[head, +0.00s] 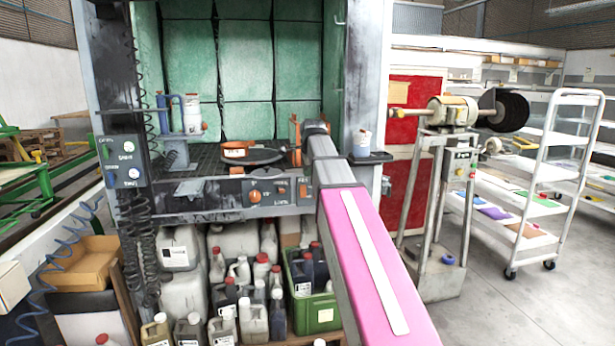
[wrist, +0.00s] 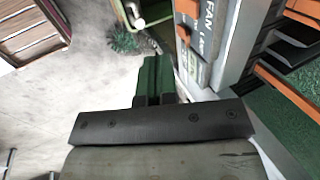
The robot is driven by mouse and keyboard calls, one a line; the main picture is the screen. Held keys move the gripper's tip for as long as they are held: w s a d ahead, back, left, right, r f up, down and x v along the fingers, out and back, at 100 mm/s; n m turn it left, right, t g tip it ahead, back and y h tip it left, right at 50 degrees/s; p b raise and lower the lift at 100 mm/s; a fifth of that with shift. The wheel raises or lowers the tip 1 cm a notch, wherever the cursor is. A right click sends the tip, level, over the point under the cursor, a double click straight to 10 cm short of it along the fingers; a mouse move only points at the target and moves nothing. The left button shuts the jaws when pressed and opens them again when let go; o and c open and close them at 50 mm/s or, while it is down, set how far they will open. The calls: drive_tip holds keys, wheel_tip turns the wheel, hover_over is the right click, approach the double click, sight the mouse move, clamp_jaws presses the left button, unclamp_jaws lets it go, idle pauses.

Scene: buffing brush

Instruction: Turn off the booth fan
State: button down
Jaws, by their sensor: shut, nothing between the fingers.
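The spray booth (head: 215,200) has green filter panels and a dark grate. Its front edge carries a grey control panel (head: 270,203) with an orange knob (head: 254,196) and small orange switches (head: 303,190). In the wrist view the panel's "FAN" lettering (wrist: 208,20) shows at the upper right, with an orange switch (wrist: 186,7) beside it. My gripper (wrist: 152,62) is shut and empty, its green fingers just left of the panel and apart from the switches in the picture. In the head view my arm hides the gripper and part of the panel's right end.
Jugs and bottles crowd below the booth, with a green crate (head: 327,308) among them. A buffing machine (head: 450,115) on a stand and a white rack cart (head: 562,150) stand to the right. A grey box with buttons (head: 122,160) hangs at the booth's left. Open floor lies at lower right.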

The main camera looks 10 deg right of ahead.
sight(304, 192)
drive_tip(key=shift+s+a+f+g, duration=0.1)
drive_tip(key=shift+s+f+g, duration=0.05)
drive_tip(key=shift+f+g, duration=0.3)
drive_tip(key=shift+f, duration=0.15)
drive_tip(key=w+f, duration=0.2)
drive_tip(key=f, duration=0.1)
drive_tip(key=w+f, duration=0.2)
drive_tip(key=f, duration=0.1)
drive_tip(key=w+f, duration=0.2)
drive_tip(key=f, duration=0.1)
drive_tip(key=shift+w+f, duration=0.1)
drive_tip(key=shift+f, duration=0.25)
drive_tip(key=shift+w+f, duration=0.1)
drive_tip(key=shift+w, duration=0.35)
